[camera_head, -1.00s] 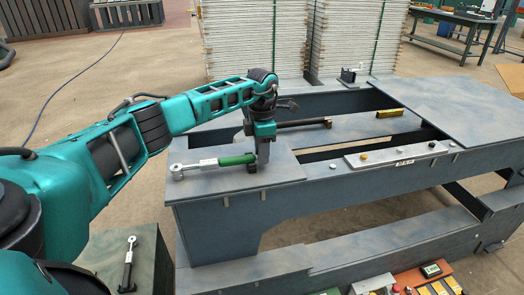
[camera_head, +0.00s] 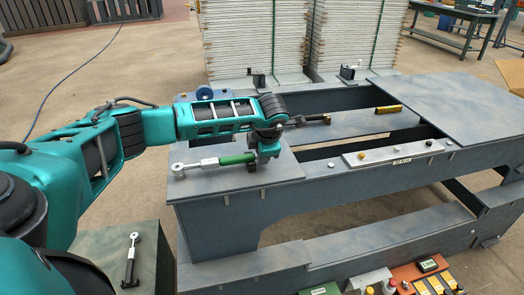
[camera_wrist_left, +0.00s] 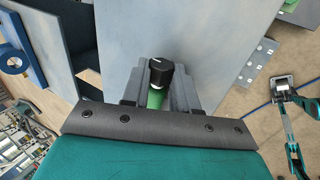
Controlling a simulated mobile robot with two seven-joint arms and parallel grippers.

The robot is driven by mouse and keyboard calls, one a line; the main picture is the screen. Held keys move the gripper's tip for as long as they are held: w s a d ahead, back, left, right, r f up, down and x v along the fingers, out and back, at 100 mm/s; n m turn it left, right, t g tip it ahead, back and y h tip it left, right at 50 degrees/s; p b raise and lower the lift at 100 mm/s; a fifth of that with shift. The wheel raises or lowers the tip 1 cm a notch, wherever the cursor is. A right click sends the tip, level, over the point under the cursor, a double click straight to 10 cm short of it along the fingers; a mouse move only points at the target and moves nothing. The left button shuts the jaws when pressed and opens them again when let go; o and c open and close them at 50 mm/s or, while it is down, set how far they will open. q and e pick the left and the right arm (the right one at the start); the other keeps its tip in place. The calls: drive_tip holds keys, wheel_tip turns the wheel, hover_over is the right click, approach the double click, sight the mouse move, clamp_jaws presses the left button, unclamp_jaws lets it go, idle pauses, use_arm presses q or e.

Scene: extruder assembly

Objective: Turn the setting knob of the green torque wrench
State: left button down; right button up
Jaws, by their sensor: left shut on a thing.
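The green torque wrench (camera_head: 237,159) lies on the near left end of the grey bench, its silver ring end to the left and its handle to the right. Its black setting knob (camera_wrist_left: 160,74) shows a white mark in the left wrist view, with part of the green handle (camera_wrist_left: 155,98) below it. My left gripper (camera_head: 252,164) is at the handle's right end, with one finger on each side of the knob; it also shows in the left wrist view (camera_wrist_left: 159,86). It is shut on the knob. My right gripper is out of view.
A metal bar (camera_head: 395,154) and a yellow cylinder (camera_head: 388,109) lie on the bench. Tools and boxes sit at the bottom right. The bench's right top (camera_head: 455,105) is clear.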

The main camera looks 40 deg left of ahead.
use_arm(q)
drive_tip(key=shift+s+d+f+t+y+b, duration=0.1)
drive_tip(key=shift+f+t+y+b, duration=0.05)
drive_tip(key=shift+t+y+b, duration=0.3)
idle(0.4)
drive_tip(key=c, duration=0.9)
unclamp_jaws()
drive_tip(key=shift+o, duration=0.2)
drive_tip(key=p+v, duration=0.1)
drive_tip(key=v, duration=1.2)
drive_tip(key=shift+d, duration=0.15)
